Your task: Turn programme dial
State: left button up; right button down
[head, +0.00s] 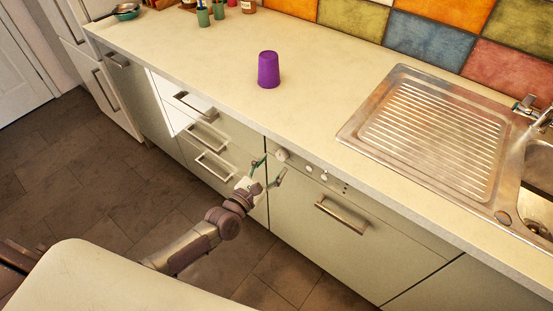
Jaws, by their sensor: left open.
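The programme dial (282,155) is a small round pale knob at the left end of the control strip on the dishwasher (325,238), just under the worktop edge. My left gripper (269,170) is in front of the appliance, just below the dial in the picture. Its two green-tipped fingers are spread apart with nothing between them. I cannot tell whether a finger touches the dial. My right gripper is not in view.
The worktop (225,85) overhangs above the dial. A purple cup (268,70) stands on it, and a metal draining board (430,130) lies to the right. Drawer handles (207,137) stick out to the left, and the appliance handle (341,215) to the right. A pale surface (110,285) fills the bottom left.

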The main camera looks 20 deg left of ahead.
aim_at(282, 155)
pick_arm(q)
jog(key=shift+x, duration=1.45)
jog(key=shift+c, duration=0.3)
jog(key=c, duration=1.1)
